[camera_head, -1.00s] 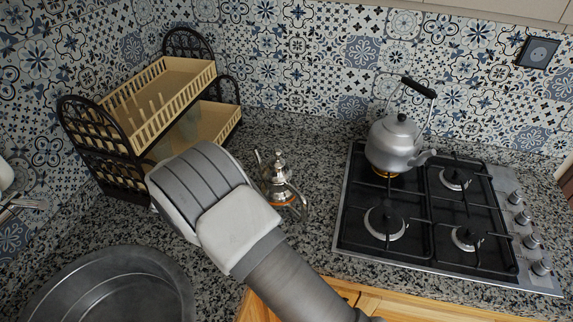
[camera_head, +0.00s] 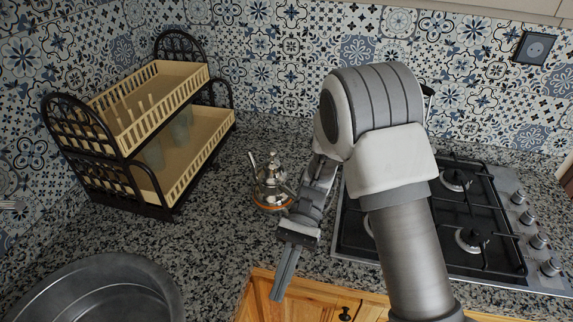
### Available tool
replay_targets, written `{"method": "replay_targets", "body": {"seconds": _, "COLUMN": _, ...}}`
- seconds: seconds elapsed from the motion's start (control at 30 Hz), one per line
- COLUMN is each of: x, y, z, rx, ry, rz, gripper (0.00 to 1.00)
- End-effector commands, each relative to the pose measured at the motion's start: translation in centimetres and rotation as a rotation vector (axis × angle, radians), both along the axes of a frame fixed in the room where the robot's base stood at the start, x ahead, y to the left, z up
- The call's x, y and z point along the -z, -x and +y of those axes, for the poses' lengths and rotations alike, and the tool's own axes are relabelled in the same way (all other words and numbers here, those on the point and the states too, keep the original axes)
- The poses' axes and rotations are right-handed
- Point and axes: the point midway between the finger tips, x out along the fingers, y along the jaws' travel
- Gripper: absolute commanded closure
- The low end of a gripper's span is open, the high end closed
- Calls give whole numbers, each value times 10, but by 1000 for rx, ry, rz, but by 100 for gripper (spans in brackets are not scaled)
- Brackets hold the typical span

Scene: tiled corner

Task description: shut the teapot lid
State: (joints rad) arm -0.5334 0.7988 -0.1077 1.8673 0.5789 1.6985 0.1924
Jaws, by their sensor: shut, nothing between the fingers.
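The small shiny metal teapot (camera_head: 270,182) stands on the speckled counter, left of the stove. Its spout points up at the left, and an orange band shows at its base. Its lid (camera_head: 272,163) is at the top; I cannot tell how far open it is at this size. My gripper (camera_head: 277,297) is to the right of and nearer than the teapot, fingers pointing down toward the counter's front edge. The fingers are together and empty. My wrist overlaps the teapot's right side in the picture and partly hides its handle. I see no clear contact.
A two-tier dish rack (camera_head: 150,120) stands at the back left. A round sink basin (camera_head: 100,290) is at the front left. Counter left of the teapot is clear.

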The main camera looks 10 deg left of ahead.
Motion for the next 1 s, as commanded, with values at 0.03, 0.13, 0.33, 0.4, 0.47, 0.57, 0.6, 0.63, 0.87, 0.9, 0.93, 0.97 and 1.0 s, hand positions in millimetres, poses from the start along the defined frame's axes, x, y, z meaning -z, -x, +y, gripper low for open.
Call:
{"method": "replay_targets", "body": {"seconds": 0.03, "x": -1, "y": -3, "z": 3, "rx": 117, "ry": 50, "rz": 26, "gripper": 100}}
{"method": "replay_targets", "body": {"seconds": 0.13, "x": -8, "y": -12, "z": 12, "rx": 341, "ry": 157, "rz": 99, "gripper": 100}}
{"method": "replay_targets", "body": {"seconds": 0.33, "x": -24, "y": -45, "z": 22, "rx": 765, "ry": 356, "rz": 325, "gripper": 100}}
{"method": "replay_targets", "body": {"seconds": 0.4, "x": -30, "y": -60, "z": 22, "rx": 903, "ry": 419, "rz": 430, "gripper": 100}}
{"method": "replay_targets", "body": {"seconds": 0.47, "x": -35, "y": -74, "z": 20, "rx": 1014, "ry": 468, "rz": 529, "gripper": 100}}
{"method": "replay_targets", "body": {"seconds": 0.57, "x": -42, "y": -100, "z": 13, "rx": 1185, "ry": 538, "rz": 714, "gripper": 100}}
{"method": "replay_targets", "body": {"seconds": 0.6, "x": -45, "y": -110, "z": 9, "rx": 1249, "ry": 562, "rz": 797, "gripper": 100}}
{"method": "replay_targets", "body": {"seconds": 0.63, "x": -47, "y": -119, "z": 5, "rx": 1294, "ry": 578, "rz": 860, "gripper": 100}}
{"method": "replay_targets", "body": {"seconds": 0.87, "x": -61, "y": -175, "z": -39, "rx": 1537, "ry": 639, "rz": 1379, "gripper": 100}}
{"method": "replay_targets", "body": {"seconds": 0.9, "x": -62, "y": -182, "z": -46, "rx": 1557, "ry": 639, "rz": 1455, "gripper": 100}}
{"method": "replay_targets", "body": {"seconds": 0.93, "x": -63, "y": -186, "z": -52, "rx": 1569, "ry": 638, "rz": 1510, "gripper": 100}}
{"method": "replay_targets", "body": {"seconds": 0.97, "x": -64, "y": -190, "z": -57, "rx": 1578, "ry": 637, "rz": 1557, "gripper": 100}}
{"method": "replay_targets", "body": {"seconds": 1.0, "x": -65, "y": -195, "z": -63, "rx": 1587, "ry": 634, "rz": 1611, "gripper": 100}}
